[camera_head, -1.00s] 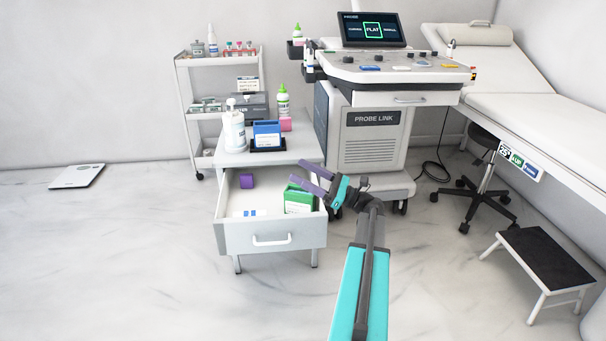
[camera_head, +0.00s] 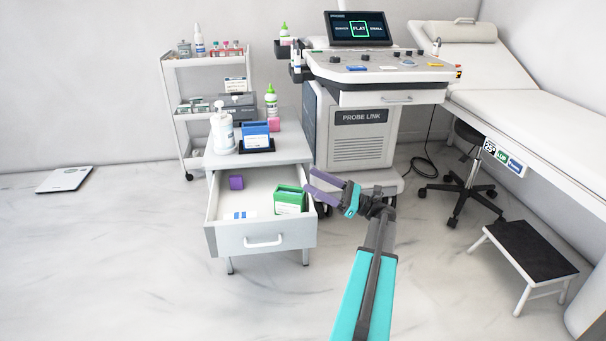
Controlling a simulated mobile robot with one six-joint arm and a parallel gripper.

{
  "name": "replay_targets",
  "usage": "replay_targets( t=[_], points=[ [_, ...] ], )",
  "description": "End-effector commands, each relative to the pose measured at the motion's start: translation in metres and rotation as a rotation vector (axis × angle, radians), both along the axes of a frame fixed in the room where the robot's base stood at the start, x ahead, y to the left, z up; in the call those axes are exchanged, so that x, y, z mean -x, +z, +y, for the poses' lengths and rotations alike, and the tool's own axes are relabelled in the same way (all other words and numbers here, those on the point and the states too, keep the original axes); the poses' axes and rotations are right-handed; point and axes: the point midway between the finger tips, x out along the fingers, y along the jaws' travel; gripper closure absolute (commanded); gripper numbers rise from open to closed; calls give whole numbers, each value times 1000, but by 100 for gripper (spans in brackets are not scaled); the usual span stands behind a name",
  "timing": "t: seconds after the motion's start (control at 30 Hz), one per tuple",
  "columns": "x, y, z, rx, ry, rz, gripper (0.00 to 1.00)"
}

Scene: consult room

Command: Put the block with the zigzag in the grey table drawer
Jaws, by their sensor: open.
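The grey table drawer (camera_head: 228,240) is pulled open at centre left. Inside it a small purple block (camera_head: 236,183) sits toward the back left, a green box (camera_head: 290,200) stands at the right, and a flat white and blue item (camera_head: 240,215) lies near the front. A pink block (camera_head: 274,125) stands on the table top at the back right. No zigzag can be made out on either block at this size. My gripper (camera_head: 311,182), with purple fingers, is open and empty at the drawer's right side, close to the green box and pointing left.
The table top (camera_head: 285,149) holds a white pump bottle (camera_head: 222,130), a blue box on a dark tray (camera_head: 256,136) and a green-capped bottle (camera_head: 271,101). The ultrasound cart (camera_head: 362,130) stands behind my arm. A step stool (camera_head: 525,254) is at right. The left floor is mostly clear.

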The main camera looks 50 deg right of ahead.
Motion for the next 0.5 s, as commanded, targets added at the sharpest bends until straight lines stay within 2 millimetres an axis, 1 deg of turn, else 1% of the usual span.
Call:
replay_targets(
  t=[0.03,0.2,0.33,0.5],
  points=[
    [7,-2,-5,-1,-2,0,34],
    [23,-10,-13,0,-1,0,34],
    [29,-13,-15,0,0,1,34],
    [31,-15,-16,2,1,0,34]
  ],
)
